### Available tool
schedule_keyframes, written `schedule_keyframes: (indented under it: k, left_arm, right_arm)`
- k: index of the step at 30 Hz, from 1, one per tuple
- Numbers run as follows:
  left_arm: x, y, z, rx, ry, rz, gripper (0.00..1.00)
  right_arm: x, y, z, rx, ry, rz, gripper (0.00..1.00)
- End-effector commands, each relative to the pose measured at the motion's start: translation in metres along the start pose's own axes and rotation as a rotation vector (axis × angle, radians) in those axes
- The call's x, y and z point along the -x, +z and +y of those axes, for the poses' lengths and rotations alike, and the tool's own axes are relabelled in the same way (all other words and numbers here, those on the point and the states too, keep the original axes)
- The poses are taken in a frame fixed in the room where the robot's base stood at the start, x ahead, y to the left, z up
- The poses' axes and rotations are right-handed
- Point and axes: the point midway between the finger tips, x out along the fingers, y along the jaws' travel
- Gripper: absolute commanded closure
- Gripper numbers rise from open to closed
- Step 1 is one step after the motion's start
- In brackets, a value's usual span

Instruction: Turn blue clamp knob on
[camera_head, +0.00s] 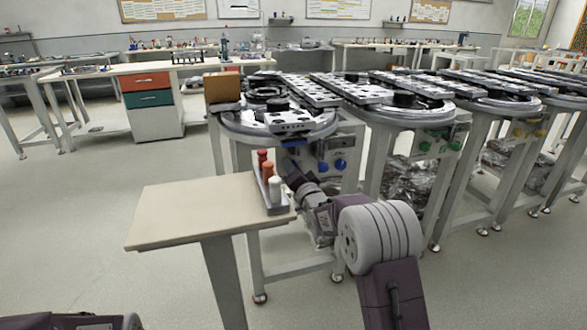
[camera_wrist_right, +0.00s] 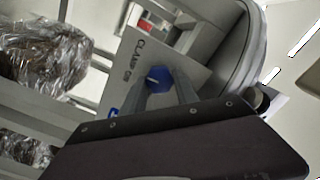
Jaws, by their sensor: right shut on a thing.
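The blue clamp knob (camera_wrist_right: 158,79) shows in the right wrist view, on a pale panel with printed "CLAMP" lettering. It has a light stripe across its face. My right gripper (camera_wrist_right: 160,84) has a grey finger on each side of the knob and is shut on it. My left gripper is not in view.
A small beige table (camera_head: 195,205) stands in front of the station. More ring track stations (camera_head: 410,108) run to the right. Open floor lies at left.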

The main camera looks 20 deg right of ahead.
Motion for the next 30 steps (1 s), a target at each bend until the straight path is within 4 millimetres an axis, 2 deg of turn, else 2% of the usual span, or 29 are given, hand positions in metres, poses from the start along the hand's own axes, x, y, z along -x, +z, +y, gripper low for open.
schedule_keyframes:
  k: [20,21,23,24,30]
  left_arm:
    - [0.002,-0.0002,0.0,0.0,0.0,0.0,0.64]
    - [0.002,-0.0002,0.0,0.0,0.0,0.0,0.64]
    - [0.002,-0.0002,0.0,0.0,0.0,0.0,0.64]
    - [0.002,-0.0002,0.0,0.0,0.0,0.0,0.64]
    - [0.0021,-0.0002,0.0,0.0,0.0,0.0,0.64]
  right_arm:
    - [0.0002,0.0014,0.0016,-0.06,0.003,-0.003,1.0]
    - [0.0002,0.0014,0.0016,-0.06,0.004,-0.003,0.62]
    - [0.0001,0.0013,0.0015,-0.06,0.003,-0.003,0.45]
    - [0.0001,0.0012,0.0014,-0.06,0.003,-0.002,0.43]
    - [0.0,0.0006,0.0008,-0.059,0.002,-0.001,0.43]
